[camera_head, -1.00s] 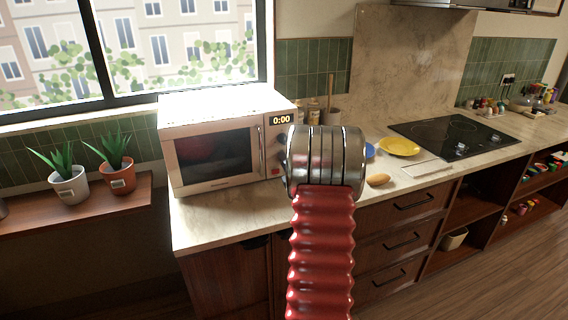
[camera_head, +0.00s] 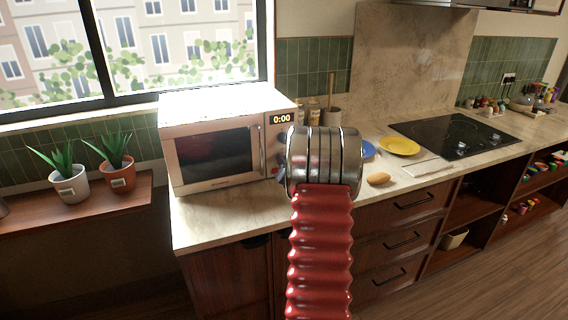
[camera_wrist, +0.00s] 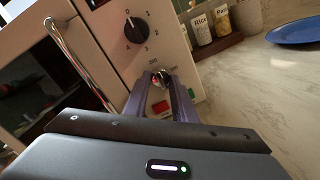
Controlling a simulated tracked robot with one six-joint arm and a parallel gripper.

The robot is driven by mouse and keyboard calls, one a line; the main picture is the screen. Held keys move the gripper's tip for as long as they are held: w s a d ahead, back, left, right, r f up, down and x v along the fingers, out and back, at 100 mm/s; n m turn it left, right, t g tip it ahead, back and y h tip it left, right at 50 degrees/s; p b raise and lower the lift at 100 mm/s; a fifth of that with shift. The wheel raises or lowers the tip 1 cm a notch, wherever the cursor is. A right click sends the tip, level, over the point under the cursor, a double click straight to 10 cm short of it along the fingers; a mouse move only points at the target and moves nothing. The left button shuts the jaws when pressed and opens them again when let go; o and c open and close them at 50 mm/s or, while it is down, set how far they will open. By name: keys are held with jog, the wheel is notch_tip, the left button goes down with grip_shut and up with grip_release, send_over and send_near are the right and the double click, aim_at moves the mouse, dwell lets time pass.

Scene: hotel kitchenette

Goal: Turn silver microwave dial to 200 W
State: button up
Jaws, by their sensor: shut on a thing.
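The silver microwave (camera_head: 215,140) stands on the counter by the window, its door closed and its display (camera_head: 282,118) reading 0:00. In the wrist view, my gripper (camera_wrist: 160,82) is shut on a small silver dial (camera_wrist: 163,77) low on the control panel. Power markings show around this dial; its pointer is mostly hidden by the fingers, so its setting cannot be read. A black numbered dial (camera_wrist: 136,29) sits above it, and a red button (camera_wrist: 160,107) sits below. In the head view, my arm hides the fingertips and most of the lower panel.
The microwave's door handle (camera_wrist: 80,62) runs just left of the panel. A blue plate (camera_wrist: 294,30), a yellow plate (camera_head: 399,146) and a bread roll (camera_head: 379,179) lie on the counter.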

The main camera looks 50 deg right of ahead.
jog(key=shift+w+a+f, duration=0.15)
jog(key=shift+a, duration=0.05)
jog(key=o, duration=0.8)
jog(key=shift+c, duration=0.2)
jog(key=shift+o, duration=1.3)
jog(key=shift+d, duration=0.15)
jog(key=v, duration=1.4)
